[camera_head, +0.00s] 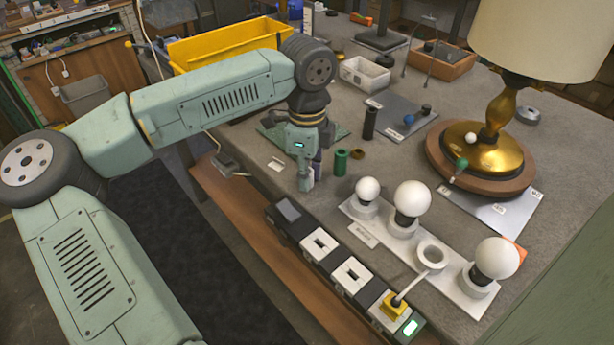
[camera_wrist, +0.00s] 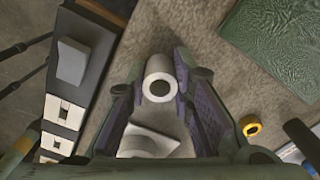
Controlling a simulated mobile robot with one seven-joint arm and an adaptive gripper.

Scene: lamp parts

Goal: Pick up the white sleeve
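The white sleeve (camera_wrist: 160,66) is a short white tube, its dark hole facing the wrist camera. It sits between the two fingers of my gripper (camera_wrist: 160,74) in the wrist view. The purple-padded fingers run close along both its sides; I cannot tell whether both pads touch it. In the head view my gripper (camera_head: 307,182) points down, low over the grey table at its left edge. Only a pale sliver of the sleeve (camera_head: 317,172) shows there, and the fingers hide the rest.
A white label card (camera_wrist: 149,141) lies by the sleeve. A green mat (camera_wrist: 276,38), yellow ring (camera_wrist: 250,125) and green cylinder (camera_head: 341,162) are nearby. A dark power strip (camera_head: 340,270) runs along the table's edge. A white bulb rack (camera_head: 447,281) and a lamp (camera_head: 484,150) stand to the right.

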